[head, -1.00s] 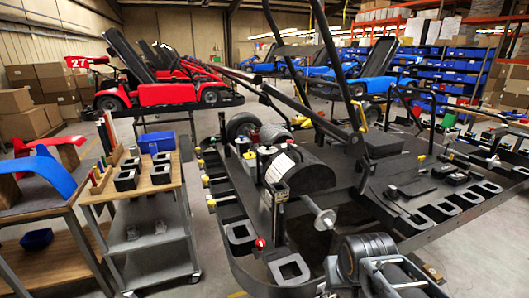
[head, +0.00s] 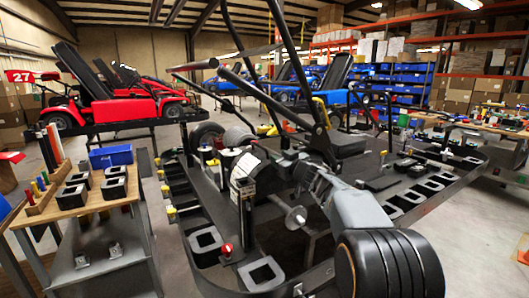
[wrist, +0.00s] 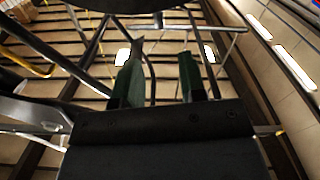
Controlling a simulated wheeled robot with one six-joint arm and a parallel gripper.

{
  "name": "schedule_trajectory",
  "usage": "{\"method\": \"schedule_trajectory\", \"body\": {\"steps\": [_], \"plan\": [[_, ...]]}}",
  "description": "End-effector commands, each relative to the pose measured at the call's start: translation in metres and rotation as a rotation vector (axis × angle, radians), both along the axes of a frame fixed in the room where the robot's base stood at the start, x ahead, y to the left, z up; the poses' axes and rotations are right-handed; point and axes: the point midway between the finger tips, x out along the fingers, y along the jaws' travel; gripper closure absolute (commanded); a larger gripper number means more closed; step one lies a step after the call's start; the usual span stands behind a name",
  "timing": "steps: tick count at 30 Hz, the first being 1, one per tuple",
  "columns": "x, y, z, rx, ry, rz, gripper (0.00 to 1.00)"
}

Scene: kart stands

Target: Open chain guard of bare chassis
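The bare chassis (head: 205,190) is a dark kart frame on a stand, filling the middle of the head view. Its black tubes rise at the centre, and a dark drum-like part with a white label (head: 246,172) sits on its left half. I cannot tell for sure which part is the chain guard; my arm hides some of the middle. My gripper (wrist: 160,72) shows in the wrist view with its two dark green fingers apart and nothing held between them. Dark tubes pass behind the fingers. In the head view my gripper's tips cannot be made out clearly.
Square black holders (head: 205,240) line the chassis stand's edge. A wooden-topped cart (head: 70,212) with a blue bin (head: 111,156) stands close on the left. Red karts (head: 125,98) and blue karts stand behind. Open floor shows at the lower right.

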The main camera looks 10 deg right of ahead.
Motion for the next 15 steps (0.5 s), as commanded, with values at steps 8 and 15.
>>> {"method": "schedule_trajectory", "body": {"steps": [8,15], "plan": [[0.054,0.018,0.001,0.000,0.002,-0.001,0.62],[0.087,0.028,0.002,0.001,0.001,-0.002,0.62]]}}
